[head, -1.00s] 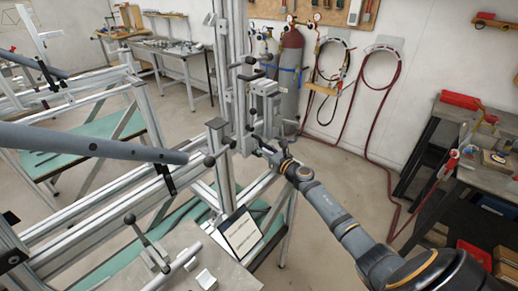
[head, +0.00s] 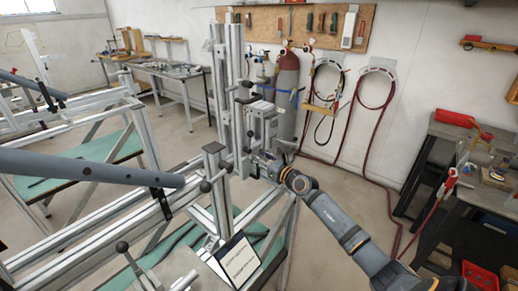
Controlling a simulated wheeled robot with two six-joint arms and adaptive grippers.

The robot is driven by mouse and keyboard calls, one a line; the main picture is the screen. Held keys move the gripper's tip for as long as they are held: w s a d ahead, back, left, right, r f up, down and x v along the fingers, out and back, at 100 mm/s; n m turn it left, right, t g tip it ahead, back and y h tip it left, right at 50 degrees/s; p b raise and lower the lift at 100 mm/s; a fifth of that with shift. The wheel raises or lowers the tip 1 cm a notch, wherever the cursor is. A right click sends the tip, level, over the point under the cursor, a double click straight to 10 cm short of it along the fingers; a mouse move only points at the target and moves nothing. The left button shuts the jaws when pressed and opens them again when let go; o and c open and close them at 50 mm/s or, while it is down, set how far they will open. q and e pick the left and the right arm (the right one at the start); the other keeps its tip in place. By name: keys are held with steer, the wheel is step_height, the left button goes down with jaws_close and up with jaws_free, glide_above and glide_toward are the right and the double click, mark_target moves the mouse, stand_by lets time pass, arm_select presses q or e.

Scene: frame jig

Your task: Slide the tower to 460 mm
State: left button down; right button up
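The tower (head: 221,95) is an upright of pale aluminium profile on the jig's long rails (head: 95,222), with clamps and dark knobs on it. A grey carriage block (head: 263,122) sits on its right side. My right gripper (head: 262,163) is at the tower's right side, just below this block. Its fingertips are small and partly lost against the metal parts, so I cannot tell whether they touch or grip anything. No scale reading is legible. My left gripper is not in view.
A blue-grey tube (head: 85,168) crosses the left side above the rails. A dark-knobbed lever (head: 125,252) and a white printed card (head: 238,262) are at the front. A red-topped gas cylinder (head: 287,95) stands behind.

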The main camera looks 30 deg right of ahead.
steer(key=r, duration=0.4)
steer(key=shift+w+d+r, duration=0.15)
steer(key=shift+w+r, duration=0.15)
steer(key=shift+w, duration=0.1)
steer(key=f, duration=0.2)
steer(key=s+f+p, duration=0.1)
steer(key=shift+a+g, duration=0.25)
steer(key=shift+g, duration=0.05)
steer(key=s+d+p, duration=0.1)
steer(key=s+p, duration=0.4)
steer(key=s, duration=0.7)
steer(key=shift+s+d+f, duration=0.25)
steer(key=shift+d, duration=0.1)
